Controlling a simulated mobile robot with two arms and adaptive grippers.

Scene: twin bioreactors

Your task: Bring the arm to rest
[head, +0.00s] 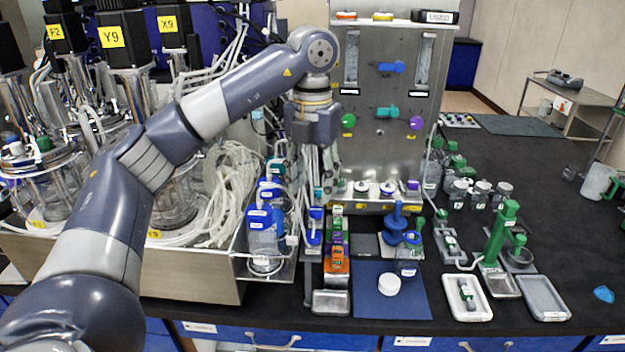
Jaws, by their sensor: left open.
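My left arm comes in from the lower left, rises over the bioreactors and bends down at a raised wrist. My left gripper (314,165) points down in front of the steel panel's left edge. It is open, and I see nothing held in it. Its fingertips are hard to make out against the tubing and bottles behind. My right arm and right gripper are not in view.
Bioreactors (170,205) with tubing crowd the left. A steel panel (385,150) with coloured knobs stands behind. Blue-capped bottles (262,235), a blue mat (405,303) with a white lid (389,284), a green stand (500,235) and trays (543,298) cover the front. The bench's right is mostly clear.

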